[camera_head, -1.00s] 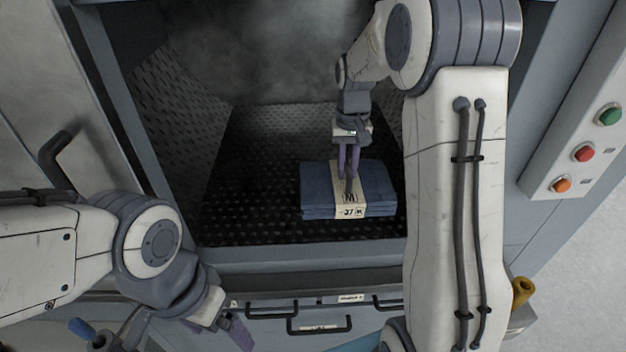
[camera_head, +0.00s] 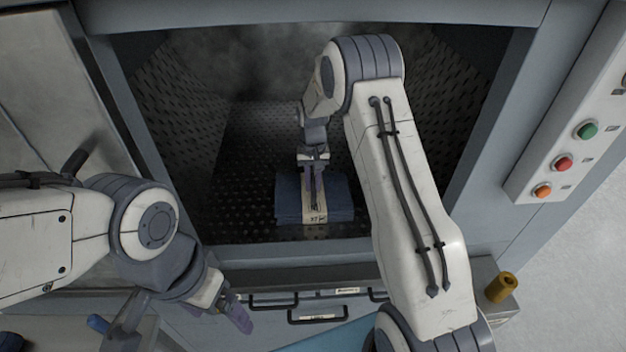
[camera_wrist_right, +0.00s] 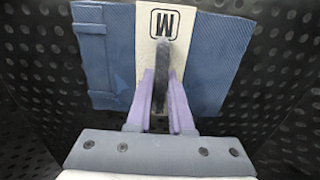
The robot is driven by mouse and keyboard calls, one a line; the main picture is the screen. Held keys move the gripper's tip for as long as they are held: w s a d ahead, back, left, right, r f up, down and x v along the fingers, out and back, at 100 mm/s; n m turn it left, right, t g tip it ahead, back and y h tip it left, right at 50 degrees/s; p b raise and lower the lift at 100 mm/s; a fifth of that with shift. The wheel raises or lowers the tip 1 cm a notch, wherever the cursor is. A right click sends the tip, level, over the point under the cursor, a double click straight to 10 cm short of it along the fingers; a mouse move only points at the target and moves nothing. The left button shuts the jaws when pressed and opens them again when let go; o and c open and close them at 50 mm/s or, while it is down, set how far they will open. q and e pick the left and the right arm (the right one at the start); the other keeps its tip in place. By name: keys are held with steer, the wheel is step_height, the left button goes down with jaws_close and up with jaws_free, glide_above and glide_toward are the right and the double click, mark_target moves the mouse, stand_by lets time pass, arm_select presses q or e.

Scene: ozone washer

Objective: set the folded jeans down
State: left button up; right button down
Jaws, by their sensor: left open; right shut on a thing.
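The folded jeans (camera_head: 341,198) are a blue stack with a pale paper band, inside the washer chamber above its dark perforated floor (camera_head: 245,205). My right gripper (camera_head: 313,186) reaches in from above and is shut on a dark loop at the band. In the right wrist view the purple fingers (camera_wrist_right: 160,88) close on this loop, with the jeans (camera_wrist_right: 212,62) beyond and an "M" on the band. I cannot tell whether the jeans touch the floor. My left gripper (camera_head: 237,311) is open and empty, outside the chamber at lower left.
The chamber has perforated sloping side walls (camera_head: 180,110) and a front sill (camera_head: 290,258). A panel with green, red and orange buttons (camera_head: 563,163) is on the right. Drawer handles (camera_head: 318,317) run below the sill. Bare floor lies around the jeans, mostly to their left.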

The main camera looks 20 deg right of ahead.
steer(key=shift+f, duration=0.15)
steer(key=c, duration=0.8)
jaws_free()
steer(key=shift+r, duration=0.25)
step_height(320, 180, up, 6)
steer(key=shift+r+b, duration=0.1)
steer(key=shift+b, duration=1.15)
steer(key=shift+r, duration=0.55)
